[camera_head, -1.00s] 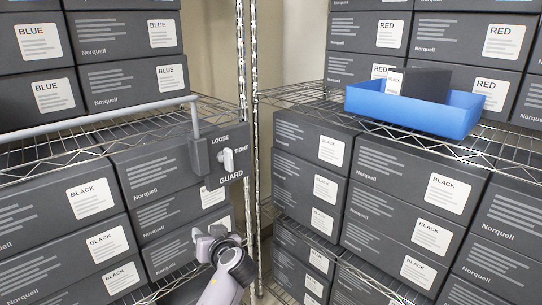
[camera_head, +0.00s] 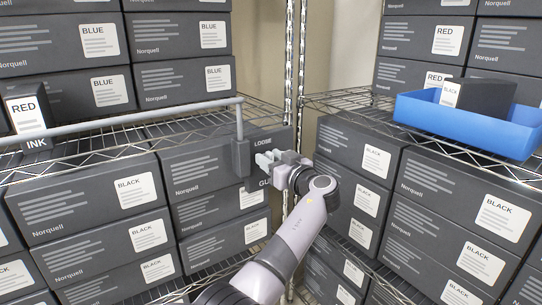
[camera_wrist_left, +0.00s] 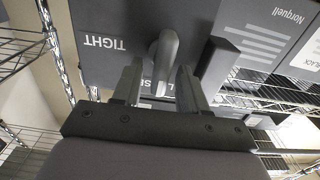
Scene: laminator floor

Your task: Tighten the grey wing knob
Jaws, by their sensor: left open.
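The grey wing knob (camera_wrist_left: 167,52) stands on a dark guard plate (camera_wrist_left: 100,18) in the left wrist view, where the picture is upside down. Its wing points down in that view, toward the partly covered LOOSE lettering; TIGHT is printed to the left. My left gripper (camera_wrist_left: 159,75) is open, with one finger on each side of the wing's end; I cannot tell whether they touch it. In the head view my left gripper (camera_head: 266,159) is in front of the plate (camera_head: 274,136) and mostly hides the knob. My right gripper is in neither view.
A grey guard rail (camera_head: 120,120) runs along the left shelf to a dark block (camera_head: 241,158) beside the gripper. Boxes fill both racks closely. A metal post (camera_head: 289,60) stands behind. A blue tray (camera_head: 465,128) sits on the right shelf.

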